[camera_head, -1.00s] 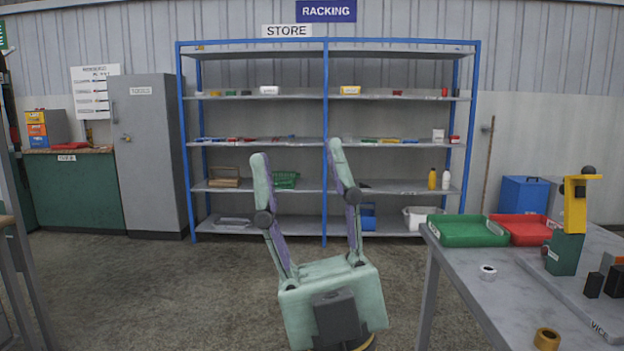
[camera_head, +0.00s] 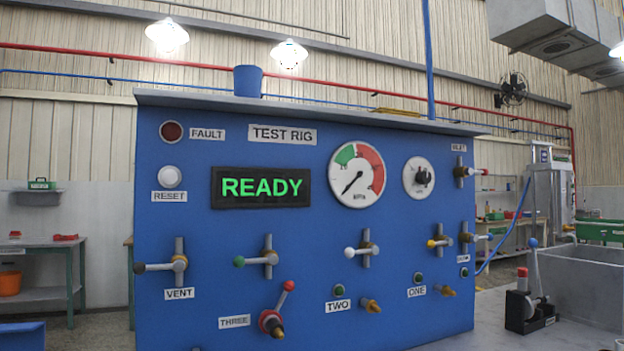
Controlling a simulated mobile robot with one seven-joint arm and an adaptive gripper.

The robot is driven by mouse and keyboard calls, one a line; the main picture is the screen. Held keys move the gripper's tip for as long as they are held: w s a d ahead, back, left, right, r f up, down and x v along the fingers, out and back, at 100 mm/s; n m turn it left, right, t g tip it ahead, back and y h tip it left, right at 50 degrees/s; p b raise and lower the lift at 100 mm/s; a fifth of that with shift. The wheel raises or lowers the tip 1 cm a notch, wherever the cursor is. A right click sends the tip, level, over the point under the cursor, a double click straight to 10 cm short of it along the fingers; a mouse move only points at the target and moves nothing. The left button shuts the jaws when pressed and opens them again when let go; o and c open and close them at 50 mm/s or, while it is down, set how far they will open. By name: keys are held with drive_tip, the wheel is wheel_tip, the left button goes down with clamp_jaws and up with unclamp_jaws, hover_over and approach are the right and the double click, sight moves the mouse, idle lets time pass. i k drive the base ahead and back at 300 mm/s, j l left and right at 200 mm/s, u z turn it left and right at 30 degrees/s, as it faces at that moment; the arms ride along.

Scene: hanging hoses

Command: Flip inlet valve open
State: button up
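The blue test rig panel (camera_head: 290,135) fills the middle of the view, with a green READY display (camera_head: 262,187). Near its top right corner is a small label (camera_head: 458,147) that appears to read INLET. Below it is the inlet valve (camera_head: 463,171), whose red-tipped handle lies roughly level and points right. My gripper is not in view now.
Several other valves sit lower on the panel, including the vent valve (camera_head: 178,264) and a red-tipped lever marked THREE (camera_head: 272,320). A round gauge (camera_head: 357,174) and a dial (camera_head: 419,178) are above. A black lever device (camera_head: 530,300) stands on the bench at right.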

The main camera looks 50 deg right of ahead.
sight(467, 172)
drive_tip(key=k+l+z, duration=0.15)
drive_tip(key=l+z, duration=0.6)
drive_tip(key=z, duration=0.25)
drive_tip(key=l+z, duration=0.3)
drive_tip(key=l, duration=1.85)
drive_tip(key=k+j, duration=0.1)
drive_tip(key=j, duration=0.3)
drive_tip(key=j+z, duration=0.15)
drive_tip(key=j, duration=0.25)
drive_tip(key=k+j, duration=0.15)
drive_tip(key=j, duration=0.25)
drive_tip(key=k+j+z, duration=0.1)
drive_tip(key=j, duration=0.3)
drive_tip(key=i, duration=1)
